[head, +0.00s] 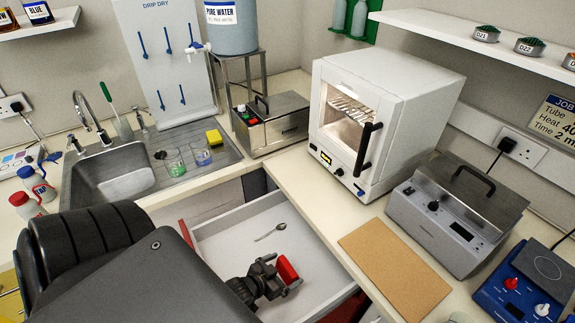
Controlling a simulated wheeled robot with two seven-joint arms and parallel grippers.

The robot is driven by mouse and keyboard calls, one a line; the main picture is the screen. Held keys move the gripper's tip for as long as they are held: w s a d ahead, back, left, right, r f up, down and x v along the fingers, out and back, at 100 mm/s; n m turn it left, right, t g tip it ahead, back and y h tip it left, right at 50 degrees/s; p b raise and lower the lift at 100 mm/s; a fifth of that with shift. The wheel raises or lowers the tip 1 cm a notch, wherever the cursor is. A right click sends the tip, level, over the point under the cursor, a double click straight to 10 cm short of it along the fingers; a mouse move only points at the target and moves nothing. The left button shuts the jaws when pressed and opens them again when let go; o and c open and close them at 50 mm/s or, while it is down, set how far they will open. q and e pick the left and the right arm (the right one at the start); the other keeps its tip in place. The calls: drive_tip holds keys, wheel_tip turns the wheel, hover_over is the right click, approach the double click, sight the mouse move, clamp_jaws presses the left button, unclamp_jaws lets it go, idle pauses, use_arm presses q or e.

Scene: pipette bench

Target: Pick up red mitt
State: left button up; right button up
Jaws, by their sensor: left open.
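A red piece (287,268), which looks like the red mitt, shows at my left gripper (281,276) over the open drawer. The gripper partly hides it, so its full shape does not show. My left gripper is open, reaching down into the drawer from the left, with its fingers at the red piece. I cannot tell whether the fingers touch it. The white drawer (222,240) stands pulled out below the worktop. My right gripper is not in view.
A spoon (270,232) lies in the drawer behind my gripper. A brown board (395,273) lies on the worktop to the right. A sink (125,180) is at the left.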

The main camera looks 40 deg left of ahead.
sight(285, 269)
use_arm(q)
drive_tip(key=shift+p+x, duration=0.4)
drive_tip(key=shift+x, duration=1.55)
drive_tip(key=shift+d, duration=0.15)
drive_tip(key=c, duration=0.8)
drive_tip(key=shift+c, duration=0.2)
drive_tip(key=shift+r, duration=0.25)
